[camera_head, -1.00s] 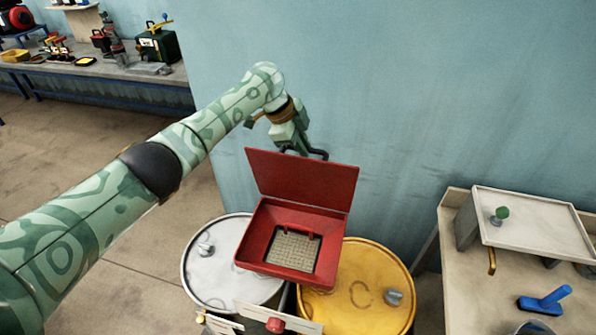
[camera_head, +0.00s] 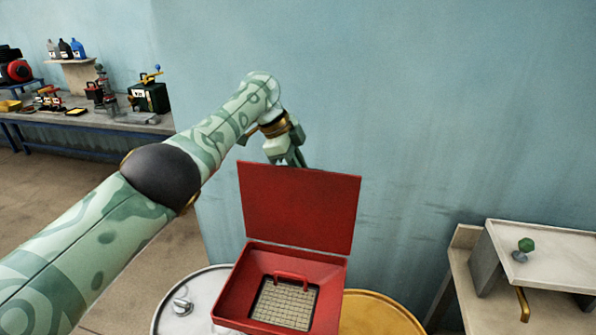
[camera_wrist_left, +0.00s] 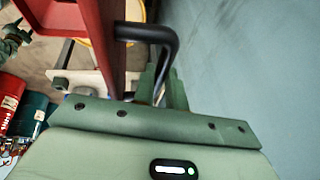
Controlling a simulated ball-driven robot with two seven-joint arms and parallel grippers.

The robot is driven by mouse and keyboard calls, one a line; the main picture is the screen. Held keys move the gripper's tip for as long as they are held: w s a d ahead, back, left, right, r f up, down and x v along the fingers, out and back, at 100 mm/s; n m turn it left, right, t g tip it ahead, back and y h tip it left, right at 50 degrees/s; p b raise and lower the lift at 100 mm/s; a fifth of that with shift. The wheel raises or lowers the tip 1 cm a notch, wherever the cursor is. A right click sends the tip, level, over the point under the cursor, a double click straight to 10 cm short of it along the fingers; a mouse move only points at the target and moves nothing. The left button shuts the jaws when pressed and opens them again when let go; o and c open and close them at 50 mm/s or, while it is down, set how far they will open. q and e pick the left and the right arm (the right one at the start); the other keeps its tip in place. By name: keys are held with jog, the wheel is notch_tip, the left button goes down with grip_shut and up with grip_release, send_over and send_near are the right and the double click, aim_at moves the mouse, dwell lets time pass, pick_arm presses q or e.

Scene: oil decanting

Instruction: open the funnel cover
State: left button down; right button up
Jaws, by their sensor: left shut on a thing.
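The red funnel cover (camera_head: 299,207) stands raised, nearly upright, at the back of the red square funnel (camera_head: 226,308). The funnel is open, with a mesh screen (camera_head: 284,305) and a small red handle (camera_head: 291,275) inside. My left gripper (camera_head: 292,158) is behind the cover's top edge, its tips partly hidden. In the left wrist view, the cover (camera_wrist_left: 88,40) is at the left and its black bent handle (camera_wrist_left: 150,33) runs down to my left gripper (camera_wrist_left: 163,88), which is shut on it. My right gripper is not in view.
A white drum (camera_head: 168,302) and a yellow drum (camera_head: 380,315) stand below the funnel. A wall (camera_head: 430,100) is close behind. A bench (camera_head: 465,275) with a raised shelf (camera_head: 550,250) stands at right. A workbench with tools (camera_head: 70,125) is at far left.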

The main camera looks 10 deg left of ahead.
pick_arm(q)
jog(key=shift+s+a+f, duration=0.1)
jog(key=shift+f, duration=0.35)
jog(key=c, duration=1.5)
grip_release()
jog(key=shift+o, duration=0.3)
jog(key=shift+w, duration=0.2)
jog(key=shift+r, duration=0.4)
jog(key=p+v, duration=0.6)
jog(key=v, duration=0.9)
jog(key=shift+a+r+p, duration=0.25)
jog(key=shift+r+p, duration=0.05)
